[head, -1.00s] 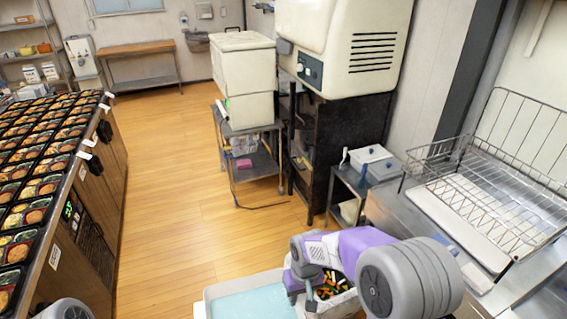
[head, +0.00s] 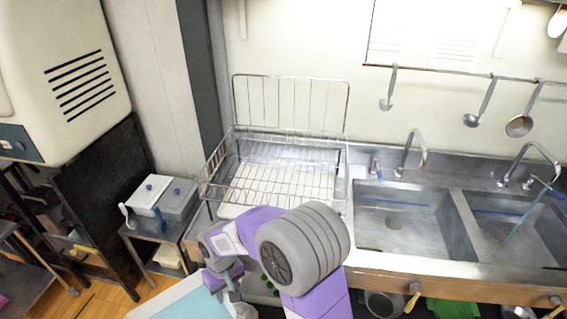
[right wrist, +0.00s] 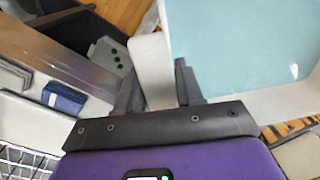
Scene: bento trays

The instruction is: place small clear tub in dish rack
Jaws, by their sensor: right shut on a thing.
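My right gripper (head: 226,277) is in the lower middle of the head view, below and in front of the dish rack. In the right wrist view its two fingers (right wrist: 155,92) are closed on a pale, whitish piece (right wrist: 150,62), which I take to be the small clear tub, seen nearly edge-on. The dish rack (head: 240,132) is an empty wire rack with a tall back, on the counter left of the sinks. Part of its wire shows in the right wrist view (right wrist: 18,158). My left gripper is out of view.
A white-rimmed tray with a pale blue bottom (head: 180,302) lies beside the right gripper, low in the head view. Two sinks (head: 410,220) with taps are right of the rack. A small stand with lidded boxes (head: 150,193) is left of it. Ladles hang above the sinks.

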